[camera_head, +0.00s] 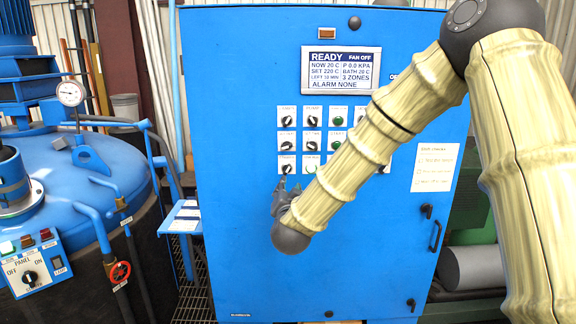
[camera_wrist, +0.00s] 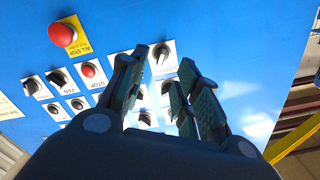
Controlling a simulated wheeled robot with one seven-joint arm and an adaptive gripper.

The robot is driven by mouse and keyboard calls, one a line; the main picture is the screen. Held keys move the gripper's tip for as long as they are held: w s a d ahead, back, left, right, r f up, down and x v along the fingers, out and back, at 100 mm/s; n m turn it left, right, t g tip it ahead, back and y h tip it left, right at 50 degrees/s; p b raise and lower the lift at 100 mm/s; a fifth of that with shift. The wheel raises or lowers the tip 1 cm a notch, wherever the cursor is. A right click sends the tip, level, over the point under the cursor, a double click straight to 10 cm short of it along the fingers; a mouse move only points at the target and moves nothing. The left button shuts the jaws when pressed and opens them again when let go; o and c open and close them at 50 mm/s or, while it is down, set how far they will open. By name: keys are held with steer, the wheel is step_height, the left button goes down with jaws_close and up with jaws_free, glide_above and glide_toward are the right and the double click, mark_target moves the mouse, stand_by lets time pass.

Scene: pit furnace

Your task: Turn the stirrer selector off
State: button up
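The stirrer selector looks to be the black knob on a white plate at the lower left of the control grid (camera_head: 286,168). The plate's lettering is too small to read surely. In the wrist view this knob (camera_wrist: 162,52) shows between and beyond my fingertips. Which way its pointer stands I cannot tell. My gripper (camera_head: 282,187) is just below the knob, pointing at the blue cabinet. In the wrist view my gripper (camera_wrist: 160,75) has its two dark fingers apart with nothing between them. Whether a finger touches the knob I cannot tell.
Several other selectors and buttons sit close by on the blue cabinet (camera_head: 230,230). A red all-stop button (camera_wrist: 62,34) is on a yellow plate. The display (camera_head: 341,70) reads READY and FAN OFF. A blue furnace vessel (camera_head: 90,190) with a panel box (camera_head: 32,268) stands left.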

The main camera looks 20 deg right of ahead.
mark_target(288, 170)
steer(key=p+x, duration=0.1)
steer(key=x, duration=0.2)
steer(key=r+p+x, duration=0.1)
steer(key=p+x, duration=0.1)
steer(key=x, duration=0.2)
steer(key=p+x, duration=0.2)
steer(key=x, duration=0.2)
steer(key=shift+d+r, duration=0.2)
steer(key=shift+r, duration=0.1)
jaws_close()
